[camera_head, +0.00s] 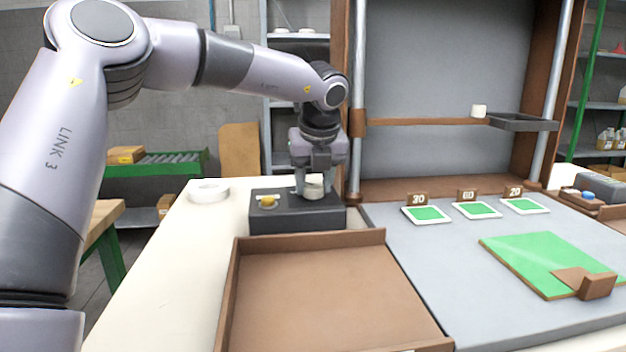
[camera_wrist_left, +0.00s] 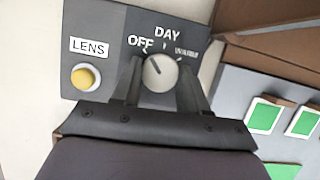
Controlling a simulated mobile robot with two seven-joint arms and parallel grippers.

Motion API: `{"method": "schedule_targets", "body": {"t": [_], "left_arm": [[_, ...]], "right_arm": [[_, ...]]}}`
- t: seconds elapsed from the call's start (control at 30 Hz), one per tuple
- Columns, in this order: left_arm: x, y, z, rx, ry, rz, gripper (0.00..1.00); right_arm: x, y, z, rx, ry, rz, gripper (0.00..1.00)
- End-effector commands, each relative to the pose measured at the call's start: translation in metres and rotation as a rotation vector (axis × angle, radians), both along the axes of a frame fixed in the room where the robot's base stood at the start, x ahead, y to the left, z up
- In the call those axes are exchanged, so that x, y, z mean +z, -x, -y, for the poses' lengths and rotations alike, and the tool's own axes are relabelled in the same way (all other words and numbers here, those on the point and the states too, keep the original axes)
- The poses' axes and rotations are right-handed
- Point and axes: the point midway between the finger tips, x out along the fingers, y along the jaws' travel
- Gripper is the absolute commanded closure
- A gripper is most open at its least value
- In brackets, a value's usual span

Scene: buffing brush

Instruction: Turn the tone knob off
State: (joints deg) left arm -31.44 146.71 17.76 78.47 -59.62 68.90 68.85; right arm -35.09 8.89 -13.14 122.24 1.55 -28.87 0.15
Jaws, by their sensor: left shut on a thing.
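The tone knob (camera_wrist_left: 160,72) is a pale round dial with a dark pointer line on a dark control box (camera_wrist_left: 108,20). The pointer line leans up and left, toward OFF. My left gripper (camera_wrist_left: 158,85) is shut on the knob, one finger on each side. In the head view the gripper (camera_head: 312,188) points down at the knob, which shows partly between the fingers. My right gripper is not in view.
A yellow button (camera_wrist_left: 83,77) labelled LENS is on the same box, left of the knob. An empty brown tray (camera_head: 320,290) lies in front of the box. A white ring (camera_head: 209,187) lies to its left. Green cards (camera_head: 427,214) and a green board (camera_head: 545,258) lie to the right.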

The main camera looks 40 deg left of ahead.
Motion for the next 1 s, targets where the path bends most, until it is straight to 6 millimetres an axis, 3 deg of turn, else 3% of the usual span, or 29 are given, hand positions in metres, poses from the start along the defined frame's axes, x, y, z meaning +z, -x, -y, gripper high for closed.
{"method": "schedule_targets", "body": {"t": [0.3, 0.87, 0.9, 0.97, 1.0], "left_arm": [[0.0006, -0.001, 0.0001, 0.132, 0.001, 0.002, 0.87], [0.0002, -0.0011, 0.0002, 0.163, 0.002, 0.002, 0.87], [0.0002, -0.0011, 0.0002, 0.163, 0.002, 0.002, 0.5], [0.0002, -0.0011, 0.0002, 0.162, 0.001, 0.002, 0.31], [0.0002, -0.0011, 0.0002, 0.162, 0.002, 0.002, 0.31]], "right_arm": [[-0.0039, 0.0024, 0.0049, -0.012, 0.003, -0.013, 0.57], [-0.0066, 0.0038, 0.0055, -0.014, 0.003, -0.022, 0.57], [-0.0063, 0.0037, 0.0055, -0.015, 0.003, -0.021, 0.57], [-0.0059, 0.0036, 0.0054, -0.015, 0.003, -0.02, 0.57], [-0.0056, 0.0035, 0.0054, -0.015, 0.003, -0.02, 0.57]]}}
